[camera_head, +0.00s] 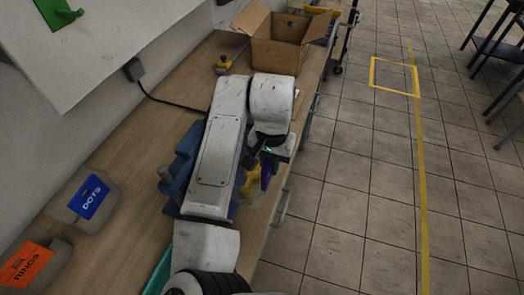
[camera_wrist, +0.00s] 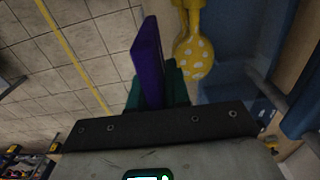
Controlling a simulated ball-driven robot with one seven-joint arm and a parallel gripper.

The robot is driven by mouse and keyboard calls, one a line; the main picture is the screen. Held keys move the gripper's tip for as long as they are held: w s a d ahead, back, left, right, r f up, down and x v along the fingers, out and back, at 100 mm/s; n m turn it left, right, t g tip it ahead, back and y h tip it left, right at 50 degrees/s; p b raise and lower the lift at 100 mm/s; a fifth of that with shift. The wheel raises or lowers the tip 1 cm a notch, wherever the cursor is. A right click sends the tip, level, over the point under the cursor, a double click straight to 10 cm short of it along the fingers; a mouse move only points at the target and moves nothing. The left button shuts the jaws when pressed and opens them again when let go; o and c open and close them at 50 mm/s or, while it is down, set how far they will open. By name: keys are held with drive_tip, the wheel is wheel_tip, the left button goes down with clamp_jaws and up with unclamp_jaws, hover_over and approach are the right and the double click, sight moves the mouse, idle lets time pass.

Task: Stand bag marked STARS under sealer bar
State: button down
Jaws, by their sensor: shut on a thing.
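My gripper (camera_head: 270,158) is right of the blue machine (camera_head: 178,180), near the bench's front edge. In the wrist view, its dark green fingers (camera_wrist: 157,92) are shut on a thin purple panel (camera_wrist: 149,60), seen nearly edge-on. The panel also shows in the head view (camera_head: 266,176). I can read no STARS mark on it. A yellow piece with white spots (camera_wrist: 195,58) is just right of the panel in the wrist view; I cannot tell whether they are joined. It shows yellow in the head view too (camera_head: 250,186). My arm hides much of the machine, and I cannot make out a sealer bar.
An open cardboard box (camera_head: 277,57) and a small yellow object (camera_head: 223,64) are at the far end. A teal edge (camera_head: 156,274) shows beside my arm.

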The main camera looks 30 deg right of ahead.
drive_tip(key=shift+w+a+f+b, duration=0.2)
drive_tip(key=shift+w+f+b, duration=0.05)
drive_tip(key=shift+f+b, duration=0.7)
drive_tip(key=shift+w+a+f+b, duration=0.15)
drive_tip(key=shift+w+f+b, duration=0.1)
drive_tip(key=shift+f+b, duration=0.75)
drive_tip(key=shift+w+a+f+b, duration=0.2)
drive_tip(key=shift+w+f+b, duration=0.05)
drive_tip(key=shift+f+b, duration=0.7)
drive_tip(key=shift+w+a+f, duration=0.1)
drive_tip(key=shift+w+a, duration=0.05)
drive_tip(key=w+a+b, duration=0.3)
drive_tip(key=w+a, duration=0.2)
drive_tip(key=w, duration=0.2)
drive_tip(key=shift+f, duration=0.2)
drive_tip(key=c, duration=1)
unclamp_jaws()
drive_tip(key=s+r+p, duration=0.1)
drive_tip(key=r+p, duration=0.1)
drive_tip(key=d+r+p, duration=0.1)
drive_tip(key=r+p, duration=0.1)
drive_tip(key=s+r+p, duration=0.1)
drive_tip(key=r+p, duration=0.2)
drive_tip(key=shift+s+d, duration=0.3)
drive_tip(key=shift+d, duration=0.1)
